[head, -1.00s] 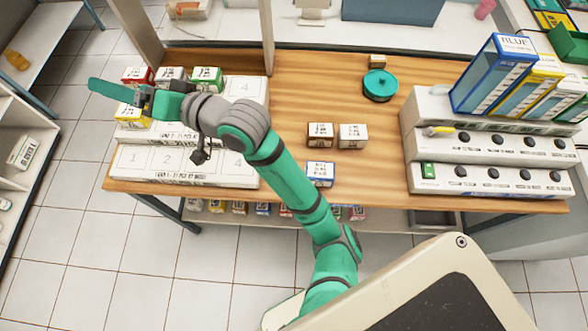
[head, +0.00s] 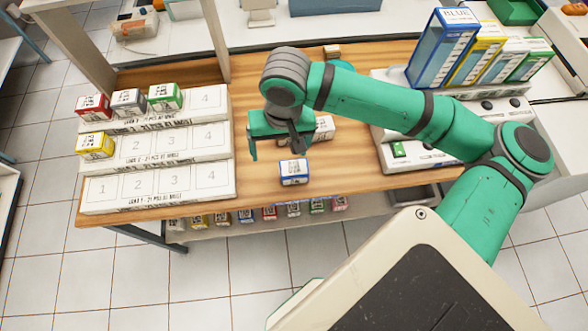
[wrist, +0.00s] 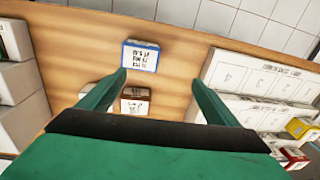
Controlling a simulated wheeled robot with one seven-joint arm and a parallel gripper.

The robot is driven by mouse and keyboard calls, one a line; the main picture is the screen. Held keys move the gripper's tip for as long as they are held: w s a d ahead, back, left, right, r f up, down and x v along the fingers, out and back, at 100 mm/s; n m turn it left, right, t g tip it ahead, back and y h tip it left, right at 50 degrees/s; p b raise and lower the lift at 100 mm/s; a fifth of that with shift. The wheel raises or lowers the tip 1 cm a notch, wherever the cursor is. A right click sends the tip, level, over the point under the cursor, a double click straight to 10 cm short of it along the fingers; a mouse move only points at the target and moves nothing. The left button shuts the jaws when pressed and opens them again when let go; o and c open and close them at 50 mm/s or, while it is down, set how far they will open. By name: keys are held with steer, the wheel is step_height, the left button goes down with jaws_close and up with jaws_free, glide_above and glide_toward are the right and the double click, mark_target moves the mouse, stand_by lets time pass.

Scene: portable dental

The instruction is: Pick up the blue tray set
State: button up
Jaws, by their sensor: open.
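A small white box with blue edges (head: 294,172), which fits the blue tray set, lies on the wooden table near its front edge. It also shows in the wrist view (wrist: 141,57), just beyond the left fingertip. My gripper (head: 275,150) is open and empty, above the table just behind and left of this box. In the wrist view its two green fingers (wrist: 158,83) are spread apart, with a brown-edged box (wrist: 135,102) showing between them. In the head view my gripper hides most of that brown box.
A white box (head: 324,128) stands behind the blue one. Stepped white lanes (head: 160,178) at left hold red, grey, green and yellow boxes. A second stepped rack stands at right, partly behind my arm, with tall coloured boxes, one marked BLUE (head: 440,48).

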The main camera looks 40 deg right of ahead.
steer(key=s+d, duration=0.2)
steer(key=s, duration=0.1)
glide_above(295, 168)
steer(key=shift+m+g+h, duration=0.3)
steer(key=shift+g, duration=0.1)
step_height(295, 168, down, 5)
steer(key=shift+s+a+r, duration=0.1)
steer(key=shift+a+r, duration=0.05)
steer(key=shift+f, duration=3.1)
steer(key=shift+c, duration=0.6)
steer(key=c, duration=1.2)
steer(key=shift+o, duration=0.2)
steer(key=shift+r, duration=0.1)
